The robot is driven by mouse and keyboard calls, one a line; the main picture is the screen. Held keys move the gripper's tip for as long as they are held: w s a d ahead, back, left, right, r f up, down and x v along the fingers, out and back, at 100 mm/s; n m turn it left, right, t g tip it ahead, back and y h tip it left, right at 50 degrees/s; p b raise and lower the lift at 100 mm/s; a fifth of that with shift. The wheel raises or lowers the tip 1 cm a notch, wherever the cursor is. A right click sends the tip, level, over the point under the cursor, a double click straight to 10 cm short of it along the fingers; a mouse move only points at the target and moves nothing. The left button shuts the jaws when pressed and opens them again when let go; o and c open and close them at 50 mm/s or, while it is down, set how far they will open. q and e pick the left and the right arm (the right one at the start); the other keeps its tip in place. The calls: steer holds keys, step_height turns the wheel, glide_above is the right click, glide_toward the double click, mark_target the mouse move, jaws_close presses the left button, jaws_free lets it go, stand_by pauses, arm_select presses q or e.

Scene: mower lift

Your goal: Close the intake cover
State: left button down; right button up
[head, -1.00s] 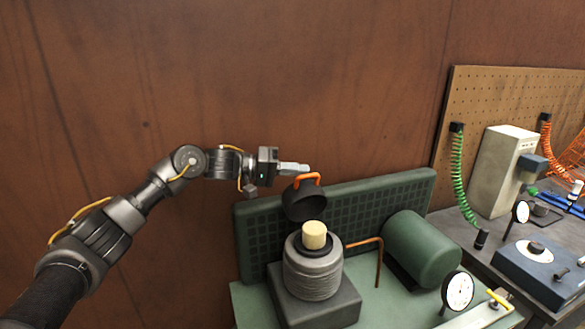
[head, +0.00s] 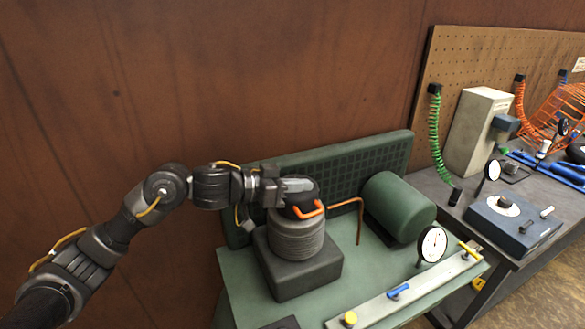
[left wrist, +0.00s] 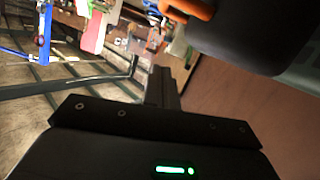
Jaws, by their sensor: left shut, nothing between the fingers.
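The intake cover is a black cap (head: 301,193) with an orange handle (head: 306,212). In the head view it lies down over the top of the ribbed grey cylinder (head: 297,238), and the cream filter is hidden. My left gripper (head: 297,185) is shut and empty, with its fingers at the cover's upper back edge; I cannot tell whether they touch it. In the left wrist view the dark cover (left wrist: 262,35) and part of its orange handle (left wrist: 190,8) show at the upper right, close to the fingers (left wrist: 163,88). My right gripper is not in view.
The cylinder stands on a dark block on a green bench (head: 250,289). A green tank (head: 399,207), a copper pipe (head: 360,222) and a dial gauge (head: 432,244) are to its right. A green grille panel (head: 345,155) stands behind. A grey workbench is farther right.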

arm_select(q)
steer(key=f, duration=0.1)
steer(key=s+f+m, duration=0.1)
steer(key=s+d+f+m, duration=0.1)
steer(key=shift+f+t+b, duration=0.3)
steer(key=shift+f+b, duration=0.1)
steer(key=shift+s+d+f, duration=0.1)
steer(key=shift+d+f, duration=0.05)
steer(key=shift+f, duration=0.25)
steer(key=shift+s+d+f, duration=0.1)
steer(key=shift+f, duration=0.3)
steer(key=shift+f, duration=0.1)
step_height(320, 180, up, 4)
steer(key=p, duration=0.4)
glide_above(303, 215)
steer(key=s+a, duration=0.1)
steer(key=s, duration=0.2)
steer(key=r+b+v, duration=0.1)
steer(key=v, duration=0.6)
steer(key=shift+a+b, duration=0.25)
steer(key=shift+b, duration=0.1)
